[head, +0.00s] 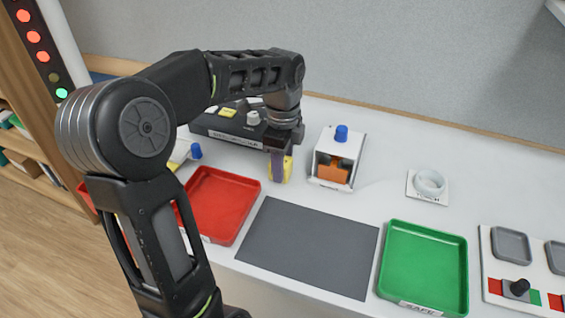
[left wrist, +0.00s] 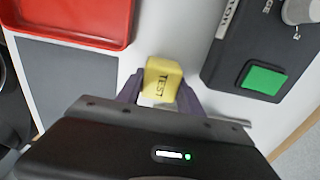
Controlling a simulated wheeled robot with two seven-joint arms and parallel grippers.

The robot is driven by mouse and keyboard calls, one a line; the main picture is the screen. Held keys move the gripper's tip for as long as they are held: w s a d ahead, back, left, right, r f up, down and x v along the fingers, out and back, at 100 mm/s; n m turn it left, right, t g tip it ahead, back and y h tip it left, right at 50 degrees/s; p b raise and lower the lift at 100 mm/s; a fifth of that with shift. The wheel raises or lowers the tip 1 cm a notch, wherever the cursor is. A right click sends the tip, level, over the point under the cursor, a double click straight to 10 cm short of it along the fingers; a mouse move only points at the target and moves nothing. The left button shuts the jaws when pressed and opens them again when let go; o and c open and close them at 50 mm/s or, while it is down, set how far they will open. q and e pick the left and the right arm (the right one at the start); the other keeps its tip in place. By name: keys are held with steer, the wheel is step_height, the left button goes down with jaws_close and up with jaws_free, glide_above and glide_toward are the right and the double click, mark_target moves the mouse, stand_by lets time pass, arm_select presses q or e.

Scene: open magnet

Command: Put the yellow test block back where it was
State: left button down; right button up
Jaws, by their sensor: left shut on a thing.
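The yellow test block (left wrist: 163,78) carries the word TEST. It sits between the purple fingers of my left gripper (left wrist: 160,95) in the left wrist view, and the gripper is shut on it. In the head view the left gripper (head: 279,168) points down behind the red tray's right back corner, with the yellow block (head: 287,168) partly hidden by the finger. Whether the block touches the table is hard to tell. A dark box (head: 230,122) with a yellow patch and a grey knob stands just behind the gripper. My right gripper is not in view.
A red tray (head: 257,188) lies in front of the gripper, beside a grey mat (head: 305,245). A white housing (head: 353,150) with a blue knob and orange part stands to the right. A green tray (head: 463,262), a white ring (head: 430,182) and a switch panel (head: 535,275) lie further right.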

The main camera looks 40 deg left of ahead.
arm_select(q)
steer(key=c, duration=0.8)
jaws_free()
steer(key=shift+f, duration=0.1)
steer(key=shift+o, duration=0.2)
steer(key=shift+r, duration=0.2)
step_height(320, 180, up, 7)
steer(key=shift+f, duration=0.15)
step_height(320, 180, up, 5)
steer(key=p, duration=0.4)
steer(key=shift+p, duration=0.35)
